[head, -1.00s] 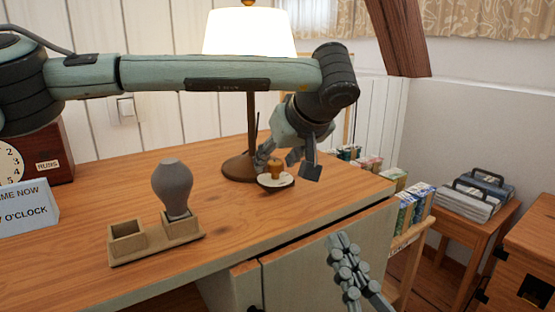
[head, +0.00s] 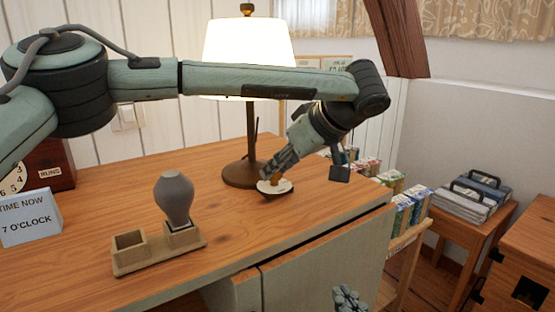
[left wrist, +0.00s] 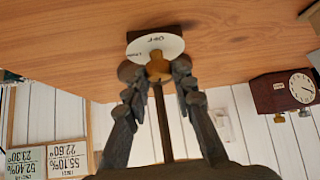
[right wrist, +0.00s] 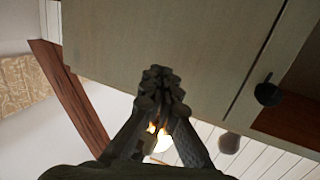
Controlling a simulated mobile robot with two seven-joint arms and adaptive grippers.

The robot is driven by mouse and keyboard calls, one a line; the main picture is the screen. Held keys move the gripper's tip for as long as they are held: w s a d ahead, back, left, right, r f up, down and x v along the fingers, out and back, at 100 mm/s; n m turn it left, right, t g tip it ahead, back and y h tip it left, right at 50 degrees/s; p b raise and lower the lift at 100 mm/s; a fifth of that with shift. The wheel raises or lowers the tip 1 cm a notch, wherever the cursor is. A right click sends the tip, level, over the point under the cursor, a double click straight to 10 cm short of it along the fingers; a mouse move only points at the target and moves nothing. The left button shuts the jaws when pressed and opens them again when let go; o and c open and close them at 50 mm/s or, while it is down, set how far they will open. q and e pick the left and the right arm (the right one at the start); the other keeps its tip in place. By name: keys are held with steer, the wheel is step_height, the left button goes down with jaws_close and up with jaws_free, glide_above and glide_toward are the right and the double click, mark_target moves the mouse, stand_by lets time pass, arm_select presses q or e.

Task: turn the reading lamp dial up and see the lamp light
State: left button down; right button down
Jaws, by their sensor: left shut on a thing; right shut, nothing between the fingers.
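The reading lamp has a white shade (head: 248,52) that glows brightly, and a brown post and base (head: 243,174) on the desk. In front of its base is the dial, with a white disc (head: 282,187) and a brass-coloured knob. In the left wrist view, the white disc (left wrist: 152,46) shows the mark OFF, and the knob (left wrist: 158,66) sits between the fingers. My left gripper (head: 268,174) is shut on the knob; it also shows in the left wrist view (left wrist: 157,72). My right gripper (head: 346,298) is shut and empty, low beside the desk front; the right wrist view shows its closed fingers (right wrist: 161,80).
A wooden holder (head: 160,250) with a grey bulb-shaped object (head: 174,199) stands on the desk at left. A sign (head: 30,218) and clock (head: 50,168) are further left. Boxes (head: 404,208) and a small table (head: 470,232) stand at right. The desk front has a cabinet door (head: 325,262).

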arm_select(q)
steer(key=shift+n, duration=0.4)
arm_select(e)
steer(key=f, duration=0.1)
steer(key=d+f+g, duration=0.1)
steer(key=f+h, duration=0.1)
steer(key=shift+s+d+g, duration=0.15)
steer(key=shift+d+g, duration=0.15)
arm_select(q)
steer(key=c, duration=1.3)
jaws_free()
steer(key=shift+o, duration=0.2)
steer(key=v, duration=1.2)
steer(key=shift+w+d, duration=0.15)
steer(key=shift+d, duration=0.05)
